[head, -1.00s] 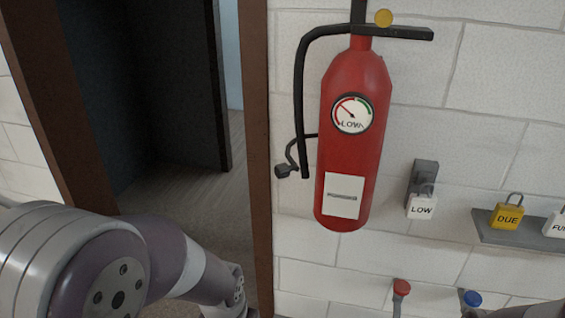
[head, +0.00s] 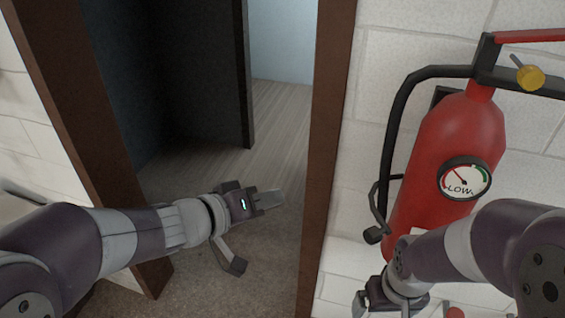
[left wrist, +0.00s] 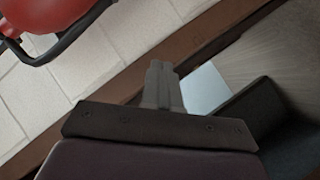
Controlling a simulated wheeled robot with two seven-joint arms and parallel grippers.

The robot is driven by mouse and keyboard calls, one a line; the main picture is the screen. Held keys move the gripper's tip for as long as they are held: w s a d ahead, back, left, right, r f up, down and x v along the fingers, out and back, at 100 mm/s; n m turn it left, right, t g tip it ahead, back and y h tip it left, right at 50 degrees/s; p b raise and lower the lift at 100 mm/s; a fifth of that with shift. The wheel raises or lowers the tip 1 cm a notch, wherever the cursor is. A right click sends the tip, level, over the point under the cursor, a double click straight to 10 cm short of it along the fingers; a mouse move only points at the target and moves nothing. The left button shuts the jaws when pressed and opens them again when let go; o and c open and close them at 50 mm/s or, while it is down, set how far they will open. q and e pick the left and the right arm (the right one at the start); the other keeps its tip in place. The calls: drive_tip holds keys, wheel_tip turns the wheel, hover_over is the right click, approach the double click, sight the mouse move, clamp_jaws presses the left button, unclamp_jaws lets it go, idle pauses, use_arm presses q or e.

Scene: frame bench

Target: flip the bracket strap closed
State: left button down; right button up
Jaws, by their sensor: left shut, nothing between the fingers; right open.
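The red fire extinguisher (head: 450,150) hangs upright on the white wall, with a dial reading LOW. A thin dark strap (head: 376,204) with a small block at its end (head: 374,235) sticks out at its left side, swung away from the body. My left gripper (head: 270,199) is shut and empty, in front of the doorway, left of the strap and apart from it. Its closed fingers show in the left wrist view (left wrist: 158,68). My right gripper (head: 362,304) is low, below the strap's end; its fingers are hardly visible. My right forearm hides the extinguisher's lower part.
A black hose (head: 400,110) curves down the extinguisher's left side. A brown door frame (head: 327,150) stands between my left gripper and the extinguisher. The doorway's floor (head: 275,130) is clear.

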use_arm(q)
drive_tip(key=s+d+r+n+g+h, duration=0.2)
drive_tip(key=h, duration=0.1)
drive_tip(key=p, duration=0.2)
approach(370, 203)
drive_tip(key=w+d, duration=0.1)
drive_tip(key=w, duration=0.3)
drive_tip(key=shift+n, duration=0.3)
drive_tip(key=d, duration=0.1)
drive_tip(key=d+f, duration=0.1)
drive_tip(key=s+d, duration=0.1)
drive_tip(key=d, duration=0.1)
drive_tip(key=shift+f, duration=0.2)
use_arm(e)
wheel_tip(370, 203, up, 2)
drive_tip(key=shift+s+r, duration=0.1)
use_arm(q)
drive_tip(key=shift+w+d, duration=0.1)
